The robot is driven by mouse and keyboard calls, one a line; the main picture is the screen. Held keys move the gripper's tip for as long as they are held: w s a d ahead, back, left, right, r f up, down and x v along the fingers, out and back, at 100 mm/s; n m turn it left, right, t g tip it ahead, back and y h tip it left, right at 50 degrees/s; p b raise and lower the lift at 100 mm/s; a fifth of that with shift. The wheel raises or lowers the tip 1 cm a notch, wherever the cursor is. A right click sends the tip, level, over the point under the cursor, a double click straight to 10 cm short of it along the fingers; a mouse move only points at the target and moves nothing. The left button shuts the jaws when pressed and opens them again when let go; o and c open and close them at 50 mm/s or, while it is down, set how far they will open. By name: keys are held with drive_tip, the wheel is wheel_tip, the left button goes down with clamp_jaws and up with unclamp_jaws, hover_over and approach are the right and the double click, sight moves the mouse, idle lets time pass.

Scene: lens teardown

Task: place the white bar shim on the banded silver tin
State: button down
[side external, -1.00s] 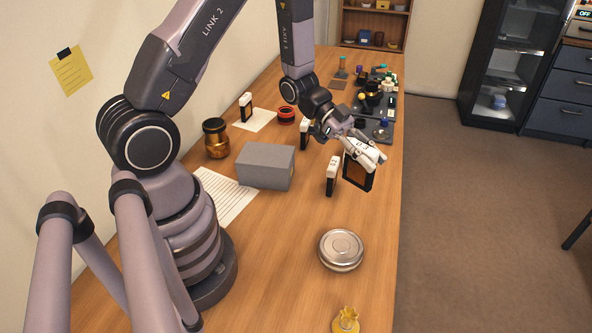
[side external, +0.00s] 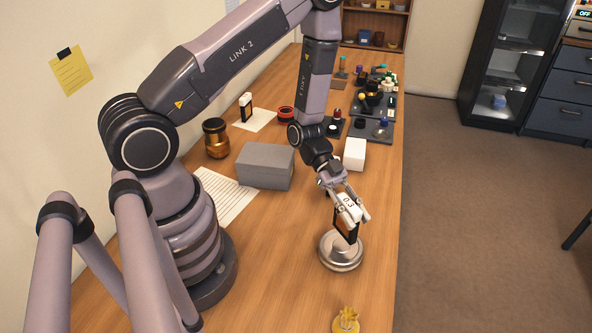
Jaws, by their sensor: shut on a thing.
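The white bar shim (side external: 347,208) is between the fingers of my gripper (side external: 350,207). It has a white top face marked "0.3" and a dark lower part with a brownish face, and it hangs roughly upright. The banded silver tin (side external: 341,262) is round, with a ringed lid, and stands on the wooden table. My gripper is above the tin, and the shim's lower end overlaps the back of the lid in the picture. I cannot tell whether they touch.
A grey box (side external: 265,167) and an amber jar (side external: 216,139) stand left of my arm. A white block (side external: 355,153) stands behind my gripper. A yellow crown-like piece (side external: 346,320) is at the front. Dark trays with several small parts (side external: 372,130) lie farther back.

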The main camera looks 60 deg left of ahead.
sight(356, 233)
drive_tip(key=shift+f, duration=1.85)
drive_tip(key=shift+f, duration=0.2)
drive_tip(key=c, duration=0.9)
unclamp_jaws()
drive_tip(key=shift+c, duration=0.2)
drive_tip(key=shift+r, duration=0.1)
drive_tip(key=shift+a+r, duration=0.15)
drive_tip(key=shift+r, duration=0.05)
drive_tip(key=v, duration=1.1)
drive_tip(key=shift+a, duration=0.35)
